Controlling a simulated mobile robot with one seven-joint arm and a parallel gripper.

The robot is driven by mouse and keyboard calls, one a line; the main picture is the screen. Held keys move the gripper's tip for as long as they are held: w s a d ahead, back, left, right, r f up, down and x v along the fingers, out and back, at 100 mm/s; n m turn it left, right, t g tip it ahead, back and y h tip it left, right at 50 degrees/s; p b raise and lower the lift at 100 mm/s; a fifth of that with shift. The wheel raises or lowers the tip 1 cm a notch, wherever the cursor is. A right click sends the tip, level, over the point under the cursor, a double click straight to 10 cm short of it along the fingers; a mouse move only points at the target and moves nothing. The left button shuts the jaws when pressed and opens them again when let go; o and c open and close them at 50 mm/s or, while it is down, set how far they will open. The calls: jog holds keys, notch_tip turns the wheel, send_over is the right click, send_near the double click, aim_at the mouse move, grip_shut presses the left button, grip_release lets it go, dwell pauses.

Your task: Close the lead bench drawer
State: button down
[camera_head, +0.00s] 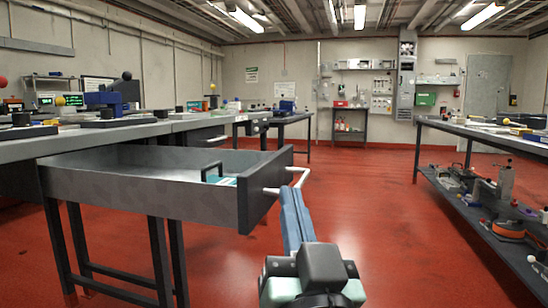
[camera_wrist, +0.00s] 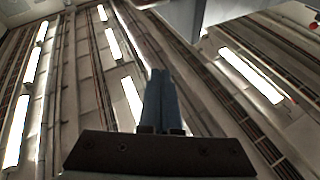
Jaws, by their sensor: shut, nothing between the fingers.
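The lead bench drawer (camera_head: 140,196) is a grey, open-topped box pulled well out of the bench (camera_head: 120,138) at left in the head view. Its dark front panel (camera_head: 268,190) faces right and carries a pale bar handle (camera_head: 298,178). My gripper (camera_head: 291,192) reaches up from the bottom centre, its blue fingers together and empty. The fingertips appear just below the handle; I cannot tell whether they touch it. In the wrist view the shut fingers (camera_wrist: 159,75) point up toward the ceiling. A grey surface at the top right there may be part of the drawer.
A dark-handled item with a teal part (camera_head: 220,178) lies in the drawer. Another bench (camera_head: 485,134) with a loaded lower shelf stands at right. A table (camera_head: 288,118) stands farther back. The red floor (camera_head: 370,210) between the benches is clear.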

jog(key=w+d+f+m+g+y+p, duration=0.25)
jog(key=w+g+p, duration=0.25)
jog(key=p, duration=0.8)
jog(key=s+d+m+g+y+p, duration=0.3)
jog(key=s+m+p, duration=0.5)
jog(key=p, duration=1.2)
jog(key=t, duration=0.1)
send_near(258, 200)
jog(key=w+d, duration=0.1)
jog(key=w, duration=0.3)
jog(key=shift+w+a+f+m+y, duration=0.1)
jog(key=shift+w+a+m+y, duration=0.1)
jog(key=shift+a, duration=0.4)
jog(key=shift+w+a+f+m+y, duration=0.1)
jog(key=shift+w+a+m+y, duration=0.05)
jog(key=shift+a, duration=0.45)
jog(key=shift+w+a, duration=0.15)
jog(key=shift+a, duration=0.45)
